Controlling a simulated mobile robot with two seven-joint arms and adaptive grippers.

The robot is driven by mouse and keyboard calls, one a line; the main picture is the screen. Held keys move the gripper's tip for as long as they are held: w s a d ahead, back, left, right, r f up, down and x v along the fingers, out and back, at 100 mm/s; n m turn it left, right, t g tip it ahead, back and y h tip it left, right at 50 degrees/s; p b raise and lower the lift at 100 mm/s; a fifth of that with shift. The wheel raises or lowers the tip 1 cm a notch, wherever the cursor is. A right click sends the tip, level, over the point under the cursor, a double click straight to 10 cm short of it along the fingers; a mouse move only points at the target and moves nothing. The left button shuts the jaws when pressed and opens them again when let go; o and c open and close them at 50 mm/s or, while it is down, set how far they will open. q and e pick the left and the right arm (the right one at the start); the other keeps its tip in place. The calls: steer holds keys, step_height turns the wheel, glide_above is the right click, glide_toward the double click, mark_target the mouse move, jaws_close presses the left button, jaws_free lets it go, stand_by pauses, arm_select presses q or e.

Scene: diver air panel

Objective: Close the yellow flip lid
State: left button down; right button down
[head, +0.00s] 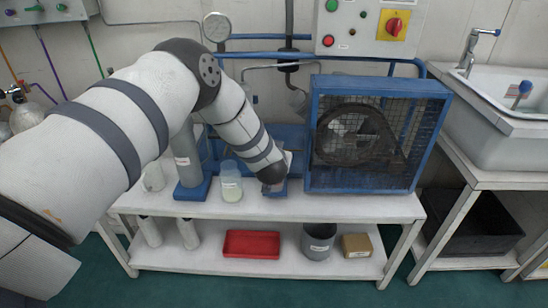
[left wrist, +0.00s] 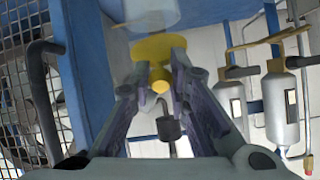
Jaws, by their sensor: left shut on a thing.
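The yellow flip lid (left wrist: 150,47) shows in the left wrist view as a yellow disc with a small round part below it, against a clear, pale-blue cylinder (left wrist: 152,14). My left gripper (left wrist: 160,74) has its two fingertips on either side of the yellow part, shut on it. In the head view my left arm reaches down to the bench between the jar and the blue fan cage. Its wrist hides the fingers and the lid there. How far the lid is swung I cannot tell. My right gripper is in neither view.
The blue fan cage (head: 318,180) stands close to the right of my wrist. A jar of pale liquid (head: 231,188) and a grey cylinder (head: 187,160) stand to the left. The white bench (head: 345,208) is clear along its front. A red tray (head: 251,244) lies on the lower shelf.

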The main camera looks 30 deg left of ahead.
arm_select(q)
steer(key=shift+w+a+r, duration=0.3)
steer(key=shift+w+r, duration=0.05)
steer(key=shift+r, duration=0.25)
steer(key=c, duration=1.7)
jaws_free()
steer(key=shift+o, duration=1.1)
steer(key=shift+f, duration=0.25)
steer(key=shift+s+d, duration=0.1)
steer(key=shift+s+d+r, duration=0.15)
steer(key=shift+s+d, duration=0.05)
steer(key=v, duration=1.1)
steer(key=shift+s, duration=0.1)
